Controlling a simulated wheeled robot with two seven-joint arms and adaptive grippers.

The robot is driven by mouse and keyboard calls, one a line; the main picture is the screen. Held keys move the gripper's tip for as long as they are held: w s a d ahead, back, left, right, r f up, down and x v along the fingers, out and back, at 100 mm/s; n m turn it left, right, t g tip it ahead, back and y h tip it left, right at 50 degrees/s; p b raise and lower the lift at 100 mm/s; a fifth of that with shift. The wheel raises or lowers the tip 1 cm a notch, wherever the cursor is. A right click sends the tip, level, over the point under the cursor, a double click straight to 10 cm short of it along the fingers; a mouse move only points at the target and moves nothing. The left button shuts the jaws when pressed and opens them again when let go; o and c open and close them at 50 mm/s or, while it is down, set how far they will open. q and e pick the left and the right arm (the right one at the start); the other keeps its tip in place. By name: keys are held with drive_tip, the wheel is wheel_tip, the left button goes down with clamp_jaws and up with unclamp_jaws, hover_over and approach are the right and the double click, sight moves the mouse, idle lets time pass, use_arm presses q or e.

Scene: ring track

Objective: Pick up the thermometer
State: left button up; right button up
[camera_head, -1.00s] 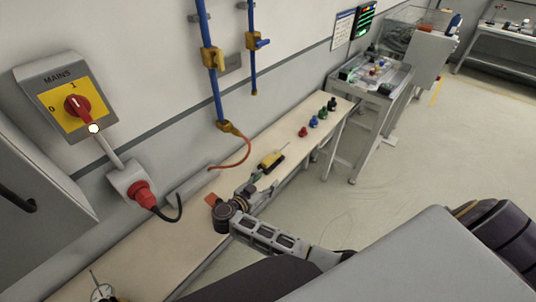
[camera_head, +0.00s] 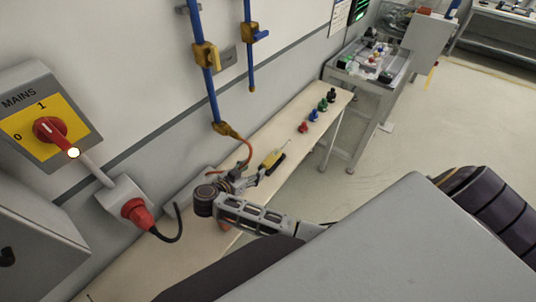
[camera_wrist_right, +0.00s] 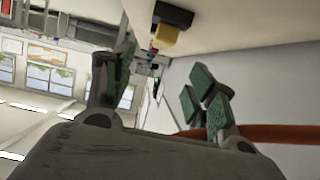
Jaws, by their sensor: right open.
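The thermometer seems to be the yellow body with a thin probe (camera_head: 270,160) lying on the pale wall shelf (camera_head: 290,142). In the right wrist view a yellow block with a black part (camera_wrist_right: 167,38) shows at the top, beyond the fingers, apparently the same thing. My right gripper (camera_head: 252,180) is over the shelf, just nearer than the thermometer in the head view. Its fingers (camera_wrist_right: 160,88) are spread with nothing between them. Whether a finger touches the thermometer cannot be told. My left gripper is in neither current view.
An orange hose (camera_head: 248,152) hangs from a blue pipe (camera_head: 206,85) close to the gripper; an orange-brown length (camera_wrist_right: 280,133) passes by a finger. Red, blue, green and black knobs (camera_head: 313,116) stand farther along the shelf. A red plug (camera_head: 137,213) juts from the wall.

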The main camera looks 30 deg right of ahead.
use_arm(q)
drive_tip(key=shift+w, duration=0.5)
use_arm(e)
drive_tip(key=shift+w+a, duration=0.1)
drive_tip(key=shift+w, duration=0.3)
use_arm(q)
drive_tip(key=shift+s, duration=0.1)
use_arm(e)
drive_tip(key=shift+s+r, duration=0.1)
use_arm(q)
drive_tip(key=shift+r+p, duration=0.45)
use_arm(e)
approach(272, 156)
drive_tip(key=shift+x, duration=1.95)
